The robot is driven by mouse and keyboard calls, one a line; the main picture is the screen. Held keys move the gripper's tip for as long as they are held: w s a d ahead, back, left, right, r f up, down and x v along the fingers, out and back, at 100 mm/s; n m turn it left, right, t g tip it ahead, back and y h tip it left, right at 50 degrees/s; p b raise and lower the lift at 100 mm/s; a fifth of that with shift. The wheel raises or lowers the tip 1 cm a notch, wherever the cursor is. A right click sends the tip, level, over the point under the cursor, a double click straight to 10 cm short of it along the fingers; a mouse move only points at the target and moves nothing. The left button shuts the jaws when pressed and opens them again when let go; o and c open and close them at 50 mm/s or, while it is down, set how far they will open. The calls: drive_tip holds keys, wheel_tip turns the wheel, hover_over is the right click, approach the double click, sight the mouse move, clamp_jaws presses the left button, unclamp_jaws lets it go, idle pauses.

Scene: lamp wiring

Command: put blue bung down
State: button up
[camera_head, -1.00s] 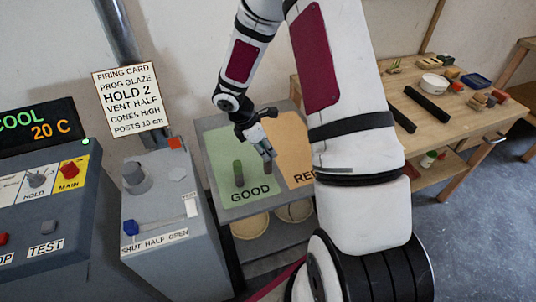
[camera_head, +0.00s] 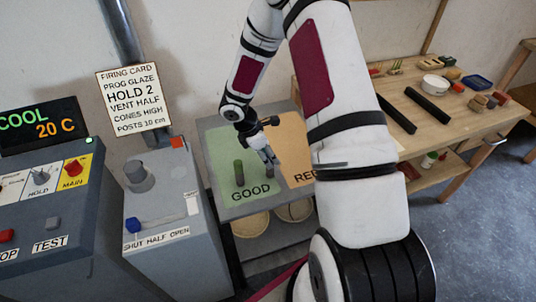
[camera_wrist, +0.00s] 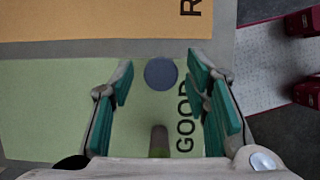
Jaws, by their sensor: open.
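The blue bung shows in the wrist view as a round, dull blue top (camera_wrist: 161,73). It is at the upper edge of the green GOOD field (camera_wrist: 60,100), close to the grey strip beside the orange field. My gripper (camera_wrist: 161,80) is open, with its green-padded fingers apart on either side of the bung. I cannot tell how far the fingertips are above the board. In the head view my gripper (camera_head: 268,157) is low over the GOOD field, and the bung is mostly hidden there.
The orange field (camera_head: 293,150) lies to the right. A grey control box (camera_head: 165,255) is at left. A wooden bench (camera_head: 450,125) is at right.

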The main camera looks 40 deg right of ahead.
drive_tip(key=s+a+r+m+b, duration=0.1)
drive_tip(key=a+r+m, duration=0.15)
drive_tip(key=r, duration=0.75)
drive_tip(key=s+a+r+m, duration=0.1)
drive_tip(key=a+r, duration=0.3)
drive_tip(key=r, duration=0.6)
drive_tip(key=s+a+r+m+t+y, duration=0.2)
drive_tip(key=s+a+r+m, duration=0.3)
drive_tip(key=s+r, duration=0.3)
drive_tip(key=s+a+r+m+t+y, duration=0.2)
drive_tip(key=s+a+r+m+t, duration=0.2)
drive_tip(key=s+a+r+m, duration=0.2)
drive_tip(key=s+r, duration=0.2)
drive_tip(key=s, duration=0.2)
drive_tip(key=shift+s+t, duration=0.35)
drive_tip(key=shift+t, duration=0.05)
drive_tip(key=shift+r, duration=0.1)
